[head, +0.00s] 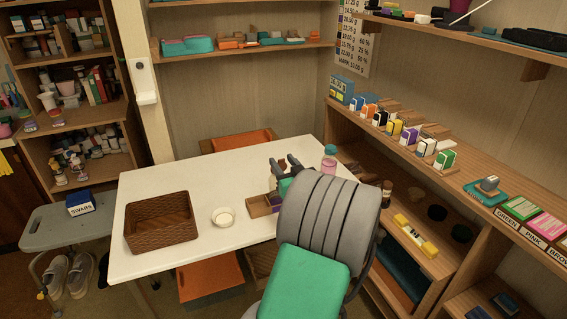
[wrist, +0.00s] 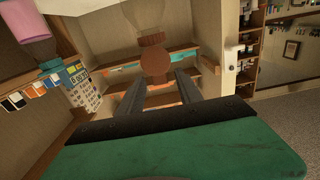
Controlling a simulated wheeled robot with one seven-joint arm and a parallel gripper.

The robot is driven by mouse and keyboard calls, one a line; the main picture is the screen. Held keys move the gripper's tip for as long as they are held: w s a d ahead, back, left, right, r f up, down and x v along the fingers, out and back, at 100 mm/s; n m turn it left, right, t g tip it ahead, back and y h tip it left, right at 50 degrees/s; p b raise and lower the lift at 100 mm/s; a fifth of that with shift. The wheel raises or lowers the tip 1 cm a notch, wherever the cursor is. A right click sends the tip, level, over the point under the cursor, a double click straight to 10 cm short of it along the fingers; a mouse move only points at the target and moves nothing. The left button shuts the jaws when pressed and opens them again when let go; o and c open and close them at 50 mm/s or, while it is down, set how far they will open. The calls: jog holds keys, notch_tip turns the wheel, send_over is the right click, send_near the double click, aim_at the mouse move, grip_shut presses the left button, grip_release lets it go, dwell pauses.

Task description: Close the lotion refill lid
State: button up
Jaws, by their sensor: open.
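In the wrist view, my gripper's two dark fingers (wrist: 158,78) are spread with nothing held.
The white table (head: 175,180) carries a brown woven basket (head: 160,222), a small pale round dish (head: 223,217) and a wooden tray (head: 262,208) partly hidden by my arm. A shelf (head: 455,180) with several small boxes runs along the right wall. The table's left-rear area is clear.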

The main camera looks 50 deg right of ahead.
jog(key=shift+c, duration=0.4)
grip_shut()
jog(key=shift+f, duration=0.1)
